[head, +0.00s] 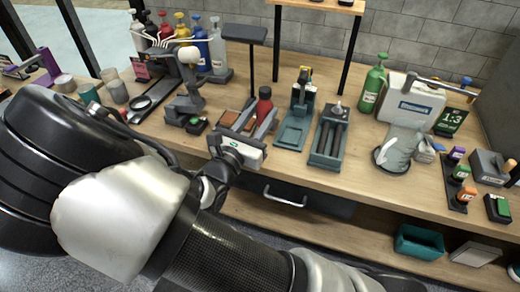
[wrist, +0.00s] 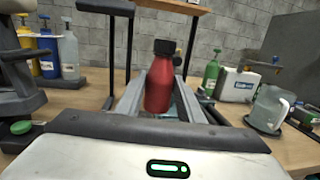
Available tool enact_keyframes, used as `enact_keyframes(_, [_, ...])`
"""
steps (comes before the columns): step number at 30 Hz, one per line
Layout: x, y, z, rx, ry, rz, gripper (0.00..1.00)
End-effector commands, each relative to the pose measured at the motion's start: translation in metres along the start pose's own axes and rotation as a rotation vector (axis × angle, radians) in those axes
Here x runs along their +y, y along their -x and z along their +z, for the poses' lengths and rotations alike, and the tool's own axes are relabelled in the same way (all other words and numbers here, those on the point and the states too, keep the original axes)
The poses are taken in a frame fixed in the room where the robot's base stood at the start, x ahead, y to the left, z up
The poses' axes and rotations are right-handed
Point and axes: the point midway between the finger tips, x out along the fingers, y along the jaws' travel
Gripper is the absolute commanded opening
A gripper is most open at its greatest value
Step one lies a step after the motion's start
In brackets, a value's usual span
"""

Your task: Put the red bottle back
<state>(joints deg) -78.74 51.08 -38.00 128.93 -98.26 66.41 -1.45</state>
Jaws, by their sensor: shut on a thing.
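The red bottle (head: 262,106) with a dark cap is between the fingers of my gripper (head: 250,121). It stands upright in the middle of the wrist view (wrist: 160,85), with the two grey fingers on either side of it. My gripper is shut on the bottle over the front middle of the workbench (head: 345,178). The fingers hide part of the bottle in the head view, and I cannot tell whether its base touches the bench. A rack of several coloured bottles (head: 178,38) stands at the back left; one of its bottles is red.
A teal stand (head: 292,135) and a teal tray with dark rods (head: 328,145) are right of my gripper. A green bottle (head: 371,88), a white box (head: 410,101) and a clear jug (head: 396,150) stand farther right. A black post-mounted pad (head: 245,34) rises behind the gripper.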

Motion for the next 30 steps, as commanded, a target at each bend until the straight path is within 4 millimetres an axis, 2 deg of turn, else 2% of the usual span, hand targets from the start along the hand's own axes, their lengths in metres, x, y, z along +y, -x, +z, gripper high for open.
enact_keyframes(2, [0.008, 0.005, -0.003, -0.015, -0.001, 0.032, 0.06])
enact_keyframes(5, [0.012, 0.008, -0.018, -0.021, -0.001, 0.046, 0.06])
enact_keyframes(9, [0.011, 0.01, -0.045, -0.021, -0.001, 0.045, 0.06])
enact_keyframes(17, [0.011, 0.012, -0.067, -0.019, -0.004, 0.043, 0.06])
enact_keyframes(22, [0.01, 0.015, -0.092, -0.019, -0.002, 0.043, 0.06])
enact_keyframes(24, [0.011, 0.015, -0.098, -0.019, -0.004, 0.043, 0.06])
enact_keyframes(30, [0.01, 0.015, -0.097, -0.018, -0.005, 0.042, 0.06])
